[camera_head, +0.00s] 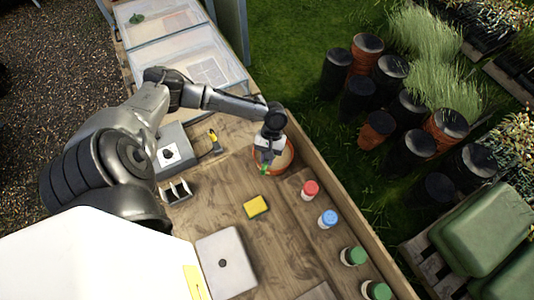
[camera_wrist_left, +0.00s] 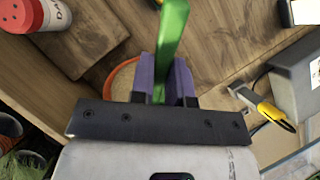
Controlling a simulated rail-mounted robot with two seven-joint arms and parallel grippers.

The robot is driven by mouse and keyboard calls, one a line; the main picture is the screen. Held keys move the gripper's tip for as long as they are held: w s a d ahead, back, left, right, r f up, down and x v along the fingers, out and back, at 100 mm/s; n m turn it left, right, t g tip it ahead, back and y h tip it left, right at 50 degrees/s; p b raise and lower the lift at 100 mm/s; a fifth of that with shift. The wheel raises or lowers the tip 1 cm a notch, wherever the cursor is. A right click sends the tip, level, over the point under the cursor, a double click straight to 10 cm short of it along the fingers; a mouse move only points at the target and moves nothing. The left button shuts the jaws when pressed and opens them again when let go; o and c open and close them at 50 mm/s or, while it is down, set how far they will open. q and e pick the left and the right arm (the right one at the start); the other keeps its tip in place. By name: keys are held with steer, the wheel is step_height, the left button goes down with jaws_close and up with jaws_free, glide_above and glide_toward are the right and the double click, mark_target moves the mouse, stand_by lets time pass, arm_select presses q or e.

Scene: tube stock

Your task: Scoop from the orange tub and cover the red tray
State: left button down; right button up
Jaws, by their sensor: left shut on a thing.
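My left gripper (camera_head: 266,158) is over the orange tub (camera_head: 288,165) at the right side of the wooden bench. It is shut on a green scoop (camera_head: 264,170); its bright green handle (camera_wrist_left: 172,40) stands between the purple finger pads in the left wrist view (camera_wrist_left: 166,80). The tub's orange rim (camera_wrist_left: 116,72) and pale contents show partly behind the gripper there. The scoop's lower end is hard to make out, so I cannot tell whether it holds anything. I cannot make out a red tray in either view. My right gripper is not in view.
A yellow sponge-like block (camera_head: 256,207) lies near the bench's middle. Red-lidded (camera_head: 310,190), blue-lidded (camera_head: 327,219) and green-lidded (camera_head: 353,255) jars line the right side. A grey box (camera_head: 174,150), a yellow-handled tool (camera_head: 214,141) and clear-covered trays (camera_head: 187,60) stand left and beyond.

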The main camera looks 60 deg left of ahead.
arm_select(q)
steer(key=shift+w+a+f+g+h+b, duration=0.4)
steer(key=shift+g+h+b, duration=0.2)
steer(key=shift+b, duration=1.4)
steer(key=shift+w+a+f+g+h+b, duration=0.25)
steer(key=shift+f+g+h+b, duration=0.35)
steer(key=shift+b, duration=1.35)
steer(key=shift+h, duration=0.3)
step_height(320, 180, down, 5)
steer(key=shift+w+a+r+b, duration=0.1)
steer(key=shift+a+r+b, duration=0.05)
steer(key=shift+b, duration=0.85)
steer(key=shift+r+t+y+p, duration=0.8)
steer(key=shift+r+y+p, duration=0.25)
steer(key=shift+p, duration=2.7)
